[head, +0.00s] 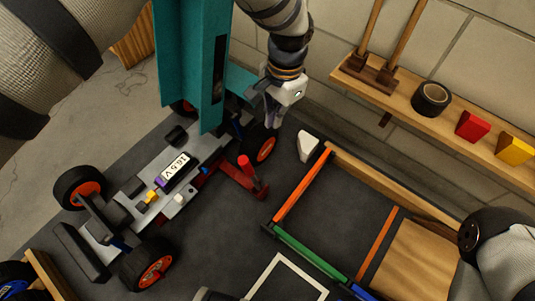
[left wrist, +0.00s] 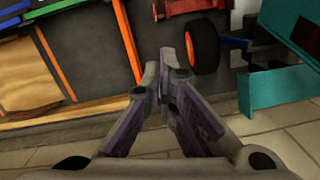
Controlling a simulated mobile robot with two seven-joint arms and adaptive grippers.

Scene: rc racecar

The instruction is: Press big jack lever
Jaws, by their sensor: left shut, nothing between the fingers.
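The red jack lever (head: 248,168) sticks up from a red jack base (head: 243,186) beside the car, on the dark mat. The car (head: 150,195) has black wheels with orange rims and a teal rear part. My left gripper (head: 271,118) is shut and empty, above and behind the lever, close to the rear wheel (head: 266,149), and apart from the lever. In the left wrist view the closed fingertips (left wrist: 168,66) are near the wheel (left wrist: 202,46), and a red jack part (left wrist: 188,6) shows at the top edge. My right gripper does not show.
A tray with orange (head: 301,187) and green (head: 310,252) edges lies right of the jack. A white block (head: 307,146) lies near its corner. A wooden shelf (head: 400,104) on the wall holds tape (head: 431,98) and colored blocks. My right arm is at lower right.

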